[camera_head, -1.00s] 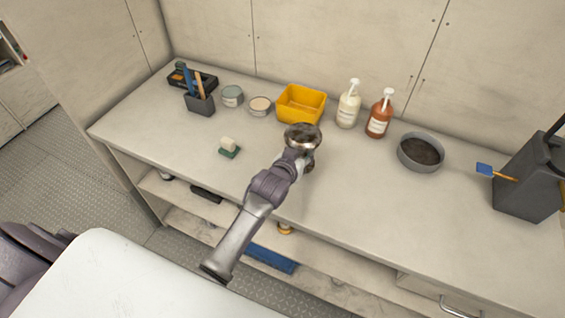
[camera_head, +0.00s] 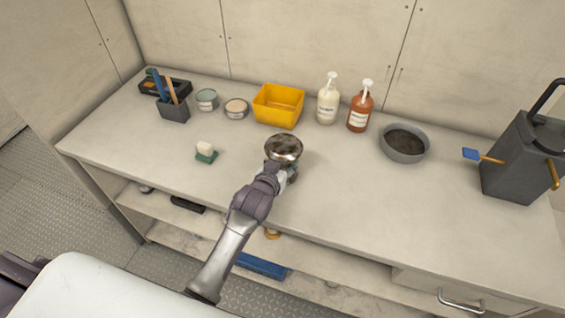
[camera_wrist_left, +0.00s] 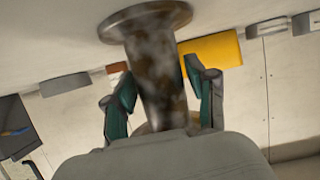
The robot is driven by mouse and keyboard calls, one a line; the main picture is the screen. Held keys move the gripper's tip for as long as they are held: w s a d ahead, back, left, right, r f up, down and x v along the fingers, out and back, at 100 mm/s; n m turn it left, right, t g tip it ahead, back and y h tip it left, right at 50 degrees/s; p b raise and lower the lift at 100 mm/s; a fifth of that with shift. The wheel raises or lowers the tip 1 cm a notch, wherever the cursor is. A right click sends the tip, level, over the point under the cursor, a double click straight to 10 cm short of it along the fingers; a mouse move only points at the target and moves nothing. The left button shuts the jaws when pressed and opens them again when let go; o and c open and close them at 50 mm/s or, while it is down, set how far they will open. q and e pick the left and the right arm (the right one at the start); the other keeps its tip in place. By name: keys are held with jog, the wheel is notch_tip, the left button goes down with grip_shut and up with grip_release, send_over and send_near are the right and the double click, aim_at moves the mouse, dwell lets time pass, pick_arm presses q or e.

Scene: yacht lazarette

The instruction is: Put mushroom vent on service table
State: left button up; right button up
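The mushroom vent (camera_head: 284,147) has a round, mottled metallic cap, seen over the long pale worktop (camera_head: 350,215) in the head view. In the left wrist view, its rusty stem (camera_wrist_left: 160,75) with a wide disc at one end stands between the teal-padded fingers. My left gripper (camera_head: 284,174) is shut on the stem; the wrist view also shows it (camera_wrist_left: 162,95). The disc is close to the pale surface, but I cannot tell whether it touches. My right gripper is not in view. No label shows which surface is the service table.
Behind the vent stand a yellow bin (camera_head: 278,106), a white bottle (camera_head: 327,104), an orange bottle (camera_head: 359,110) and a grey bowl (camera_head: 404,144). A sponge block (camera_head: 205,154) lies left. A dark grey container (camera_head: 519,160) stands right. The worktop's front middle is clear.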

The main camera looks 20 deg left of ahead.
pick_arm(q)
jog(key=shift+o, duration=0.7)
jog(key=shift+w, duration=0.1)
jog(key=shift+r, duration=0.25)
jog(key=shift+s, duration=0.45)
jog(key=v, duration=1.1)
jog(key=shift+r+b, duration=0.2)
jog(key=shift+b, duration=0.2)
jog(key=shift+s+a, duration=0.1)
